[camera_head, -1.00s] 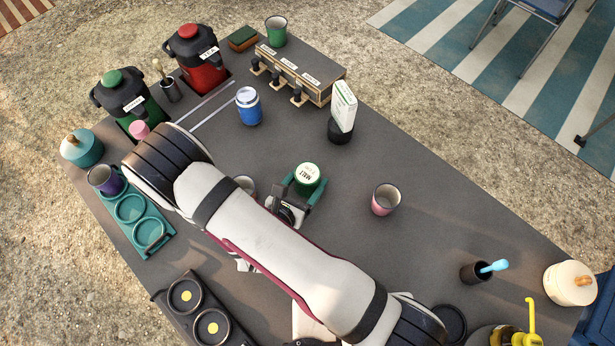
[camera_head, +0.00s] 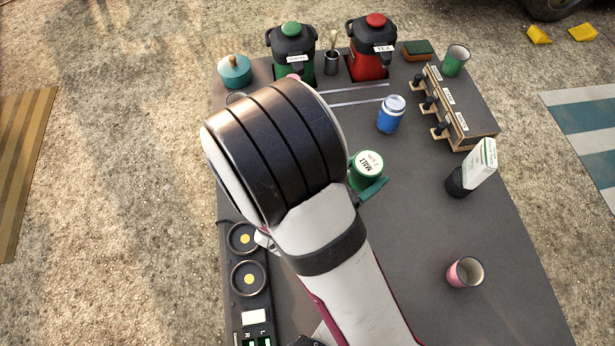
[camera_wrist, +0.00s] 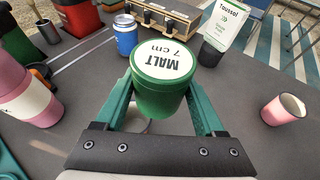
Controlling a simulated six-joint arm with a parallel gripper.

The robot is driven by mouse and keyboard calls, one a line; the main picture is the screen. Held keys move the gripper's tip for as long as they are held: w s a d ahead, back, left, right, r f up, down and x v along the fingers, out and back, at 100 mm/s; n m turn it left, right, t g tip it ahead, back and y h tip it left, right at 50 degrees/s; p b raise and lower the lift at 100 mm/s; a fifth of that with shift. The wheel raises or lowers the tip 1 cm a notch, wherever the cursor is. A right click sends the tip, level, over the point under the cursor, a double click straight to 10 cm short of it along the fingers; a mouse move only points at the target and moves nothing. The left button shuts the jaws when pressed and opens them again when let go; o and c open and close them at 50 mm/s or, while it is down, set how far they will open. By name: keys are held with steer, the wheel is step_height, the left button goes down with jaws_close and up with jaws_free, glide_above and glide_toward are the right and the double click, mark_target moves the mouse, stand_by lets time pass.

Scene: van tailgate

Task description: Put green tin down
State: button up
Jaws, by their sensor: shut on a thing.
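The green tin (camera_head: 366,168) has a white lid marked "MALT 7 cm". My gripper (camera_wrist: 160,95) is shut on it, with one teal jaw on each side in the wrist view, where the tin (camera_wrist: 162,90) stands upright between the jaws. In the head view my arm hides most of my gripper, and one teal jaw shows beside the tin. Whether the tin's base touches the grey table top (camera_head: 420,235) cannot be told.
A blue jar (camera_head: 391,114) stands behind the tin. A white carton (camera_head: 481,163) in a black holder and a pink cup (camera_head: 465,272) stand to the right. Green (camera_head: 291,50) and red (camera_head: 371,48) dispensers stand at the back. Bare table lies between tin and pink cup.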

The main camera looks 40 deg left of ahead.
steer(key=s+a+n+y, duration=0.45)
steer(key=s+a, duration=0.45)
steer(key=a, duration=0.4)
steer(key=shift+y, duration=0.35)
steer(key=s+a+f, duration=0.4)
steer(key=s+a, duration=0.1)
steer(key=s+a+f, duration=0.2)
steer(key=a, duration=0.1)
steer(key=shift+s, duration=0.15)
steer(key=shift+s+a+f, duration=0.1)
steer(key=shift+f, duration=0.95)
steer(key=shift+s+a+f, duration=0.1)
steer(key=shift+f, duration=0.95)
steer(key=shift+f, duration=0.1)
